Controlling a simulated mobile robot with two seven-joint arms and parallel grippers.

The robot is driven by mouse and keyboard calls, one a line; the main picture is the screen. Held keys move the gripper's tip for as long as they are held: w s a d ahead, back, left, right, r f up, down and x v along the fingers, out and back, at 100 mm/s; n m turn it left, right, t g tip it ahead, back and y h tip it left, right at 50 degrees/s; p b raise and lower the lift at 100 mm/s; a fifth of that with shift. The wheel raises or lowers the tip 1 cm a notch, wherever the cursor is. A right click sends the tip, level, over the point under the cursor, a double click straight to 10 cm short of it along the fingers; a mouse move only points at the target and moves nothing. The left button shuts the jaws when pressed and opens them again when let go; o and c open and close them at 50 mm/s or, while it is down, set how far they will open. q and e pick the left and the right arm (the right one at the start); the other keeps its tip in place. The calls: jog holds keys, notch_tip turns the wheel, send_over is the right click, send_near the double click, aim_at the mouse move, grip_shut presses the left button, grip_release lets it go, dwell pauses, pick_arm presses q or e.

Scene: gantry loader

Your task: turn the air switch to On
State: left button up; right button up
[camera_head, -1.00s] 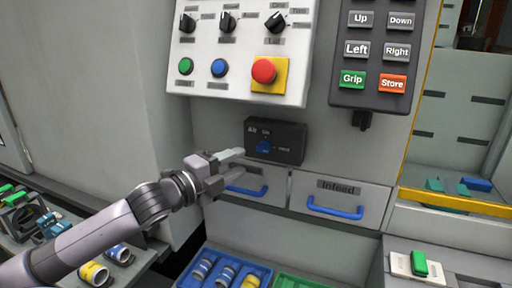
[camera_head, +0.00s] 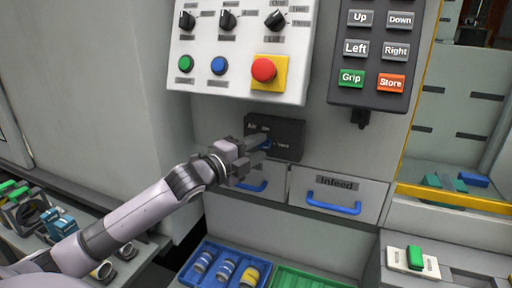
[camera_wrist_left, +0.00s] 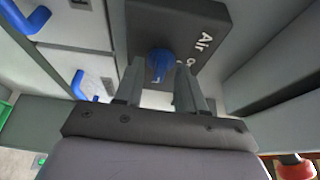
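The air switch is a dark box (camera_head: 290,137) marked "Air" on the grey machine front, below the white control panel. Its blue knob (camera_head: 267,143) is partly hidden by my left gripper in the head view. My left gripper (camera_head: 258,145) is at the front of the box. In the left wrist view its two fingers (camera_wrist_left: 160,82) are apart, with the blue knob (camera_wrist_left: 160,61) between and just beyond their tips. There is a visible gap on each side of the knob. The knob's exact pointing direction is hard to tell. My right gripper is not in view.
Above is the white panel (camera_head: 204,78) with dials, buttons and a red stop button (camera_head: 263,69). A dark keypad (camera_head: 343,94) hangs at right. Drawers with blue handles (camera_head: 333,207) are below. A blue tray (camera_head: 191,274) with cylinders stands lower still.

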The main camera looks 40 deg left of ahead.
pick_arm(q)
jog(key=c, duration=0.7)
grip_shut()
jog(key=shift+n, duration=0.3)
jog(key=n+t+b, duration=0.1)
jog(key=n, duration=0.2)
jog(key=shift+f+n+t, duration=0.1)
jog(key=shift+n+t, duration=0.2)
jog(key=n, duration=0.2)
jog(key=n+t+y+b, duration=0.1)
jog(key=n, duration=0.1)
jog(key=shift+t, duration=0.3)
jog(key=n+y, duration=0.1)
jog(key=n, duration=0.2)
jog(key=n+t+y, duration=0.1)
jog(key=n+y, duration=0.1)
jog(key=n, duration=0.1)
jog(key=shift+d, duration=0.2)
jog(key=n+y, duration=0.2)
jog(key=n, duration=0.2)
jog(key=n+y+p, duration=0.1)
jog(key=n, duration=0.3)
jog(key=shift+w+d+y+p, duration=0.1)
jog(key=shift+d+y+p, duration=0.1)
jog(key=shift+y+p, duration=0.15)
jog(key=shift+n+y, duration=0.25)
jog(key=shift+n, duration=0.05)
